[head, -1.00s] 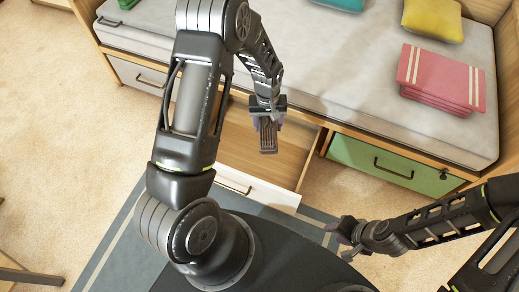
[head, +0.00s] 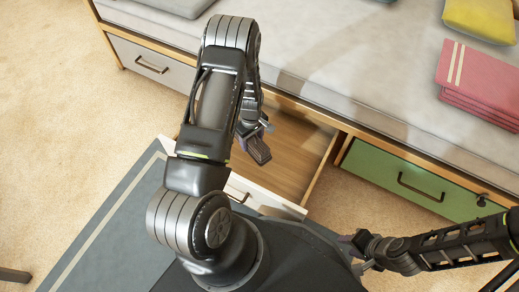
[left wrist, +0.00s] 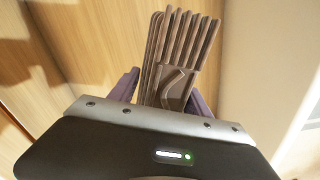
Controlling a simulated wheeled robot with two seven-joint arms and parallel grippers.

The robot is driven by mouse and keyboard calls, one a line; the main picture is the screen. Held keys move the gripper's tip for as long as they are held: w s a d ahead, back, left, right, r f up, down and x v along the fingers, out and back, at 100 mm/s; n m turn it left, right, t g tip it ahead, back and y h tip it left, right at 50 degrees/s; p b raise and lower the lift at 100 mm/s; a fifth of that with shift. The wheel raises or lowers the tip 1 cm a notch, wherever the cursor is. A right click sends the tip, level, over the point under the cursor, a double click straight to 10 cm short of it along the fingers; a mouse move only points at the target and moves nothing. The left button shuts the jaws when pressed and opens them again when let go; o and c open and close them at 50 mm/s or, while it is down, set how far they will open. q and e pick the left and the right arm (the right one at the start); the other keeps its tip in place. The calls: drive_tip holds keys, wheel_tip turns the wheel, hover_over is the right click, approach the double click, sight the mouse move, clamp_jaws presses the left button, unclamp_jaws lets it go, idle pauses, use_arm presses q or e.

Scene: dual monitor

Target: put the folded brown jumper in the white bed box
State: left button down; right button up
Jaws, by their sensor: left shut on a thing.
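The folded brown jumper (head: 259,151) is in my left gripper (head: 255,130), a small ribbed bundle. It is held above the open drawer under the bed. In the left wrist view the jumper (left wrist: 178,62) stands between the two purple-grey fingers, its folds pointing away from the palm. The white bed box (head: 266,199) is pulled out, with a white front and a bare wooden floor; my left arm hides its left part. My right gripper (head: 356,254) is low at the right of my base, looks open and is empty.
A green drawer (head: 415,182) is closed to the right, and a grey-white one (head: 152,66) is closed to the left. On the bed (head: 330,60) lie pink folded cloth (head: 482,82) and a yellow cushion (head: 482,18). A grey rug (head: 115,220) lies on the floor.

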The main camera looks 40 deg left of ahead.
use_arm(q)
wheel_tip(320, 180, down, 6)
drive_tip(key=shift+f+b, duration=0.1)
drive_tip(key=shift+b, duration=1.05)
drive_tip(key=shift+f+b, duration=0.75)
drive_tip(key=shift+f, duration=1.1)
drive_tip(key=shift+f, duration=0.15)
drive_tip(key=shift+c, duration=2.4)
unclamp_jaws()
